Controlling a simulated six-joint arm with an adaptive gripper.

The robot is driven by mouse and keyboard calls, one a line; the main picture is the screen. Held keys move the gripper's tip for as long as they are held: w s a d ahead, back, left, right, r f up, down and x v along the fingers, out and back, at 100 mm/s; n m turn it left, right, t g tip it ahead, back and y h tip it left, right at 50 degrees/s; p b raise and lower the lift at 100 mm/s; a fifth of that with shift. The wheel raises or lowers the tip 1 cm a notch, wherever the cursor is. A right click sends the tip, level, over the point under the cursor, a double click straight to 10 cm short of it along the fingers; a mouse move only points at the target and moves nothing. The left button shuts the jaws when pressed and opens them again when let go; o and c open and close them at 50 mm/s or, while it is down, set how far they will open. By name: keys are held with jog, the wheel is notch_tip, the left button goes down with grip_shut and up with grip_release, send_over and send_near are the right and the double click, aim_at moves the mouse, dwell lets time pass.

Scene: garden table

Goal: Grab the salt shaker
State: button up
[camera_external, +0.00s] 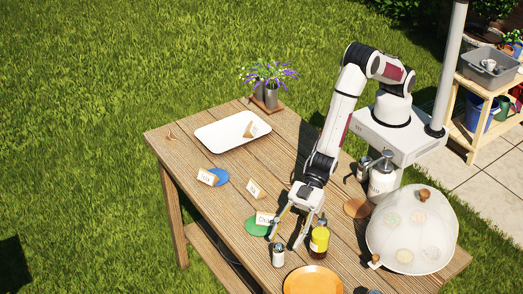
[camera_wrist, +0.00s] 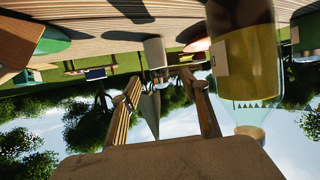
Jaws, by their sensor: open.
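The salt shaker (camera_external: 278,258) is a small pale cylinder with a dark cap, upright near the table's front edge. My gripper (camera_external: 284,241) is low over the table, just behind the shaker in the outside view, with its two fingers spread and nothing held. In the wrist view, which is upside down, a small pale cylinder that looks like the shaker (camera_wrist: 154,50) appears beyond the fingertips of my gripper (camera_wrist: 159,77), roughly in line with the gap between them. Whether a finger touches it cannot be told.
An orange plate (camera_external: 312,280) lies in front, a green disc (camera_external: 257,227) and label cards to the left. A clear dome (camera_external: 412,230) stands right.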

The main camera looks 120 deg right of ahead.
aim_at(279, 252)
dwell(0.3)
jog(key=shift+x, duration=2.55)
jog(key=c, duration=1.3)
